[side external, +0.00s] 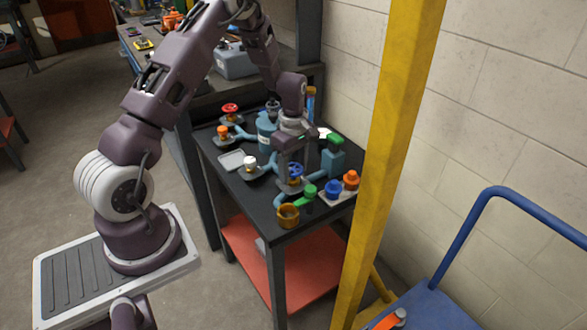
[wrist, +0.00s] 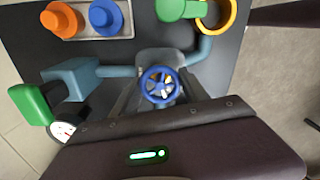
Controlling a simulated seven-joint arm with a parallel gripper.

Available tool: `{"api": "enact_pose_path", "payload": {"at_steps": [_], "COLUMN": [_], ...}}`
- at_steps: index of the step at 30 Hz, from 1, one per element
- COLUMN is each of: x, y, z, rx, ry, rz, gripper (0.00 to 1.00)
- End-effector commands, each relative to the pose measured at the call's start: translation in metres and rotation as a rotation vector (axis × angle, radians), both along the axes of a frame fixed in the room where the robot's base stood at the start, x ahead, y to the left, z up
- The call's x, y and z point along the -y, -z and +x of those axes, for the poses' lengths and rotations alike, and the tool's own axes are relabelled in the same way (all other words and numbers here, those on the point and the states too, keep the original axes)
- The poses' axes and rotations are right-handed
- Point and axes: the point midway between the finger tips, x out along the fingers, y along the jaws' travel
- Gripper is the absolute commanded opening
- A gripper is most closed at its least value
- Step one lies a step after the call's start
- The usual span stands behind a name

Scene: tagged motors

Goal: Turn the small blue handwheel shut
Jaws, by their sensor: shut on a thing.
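The small blue handwheel (wrist: 160,86) sits on a teal pipe fitting in the middle of the wrist view. It also shows in the side view (side external: 295,170), partly hidden behind my gripper. My gripper (wrist: 158,98) reaches down over the wheel, with one finger on each side of it. The gripper is shut on the blue handwheel. The fingers cover parts of the wheel's rim, and its exact turn angle cannot be told.
A red handwheel (side external: 230,109) is farther back. A yellow post (side external: 388,150) rises beside the table.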

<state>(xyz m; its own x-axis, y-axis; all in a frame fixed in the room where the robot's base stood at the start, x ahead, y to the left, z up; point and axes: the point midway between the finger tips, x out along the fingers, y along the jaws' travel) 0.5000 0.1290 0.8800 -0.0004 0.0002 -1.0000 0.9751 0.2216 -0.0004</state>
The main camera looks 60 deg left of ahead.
Motion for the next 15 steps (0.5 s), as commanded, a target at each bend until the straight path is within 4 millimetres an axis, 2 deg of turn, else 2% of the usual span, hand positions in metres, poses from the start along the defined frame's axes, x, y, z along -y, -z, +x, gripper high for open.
{"api": "enact_pose_path", "payload": {"at_steps": [15], "x": [0.0], "y": [-0.001], "z": [0.0001], "rx": [0.002], "ry": [0.476], "rz": [0.0], "gripper": [0.12]}}
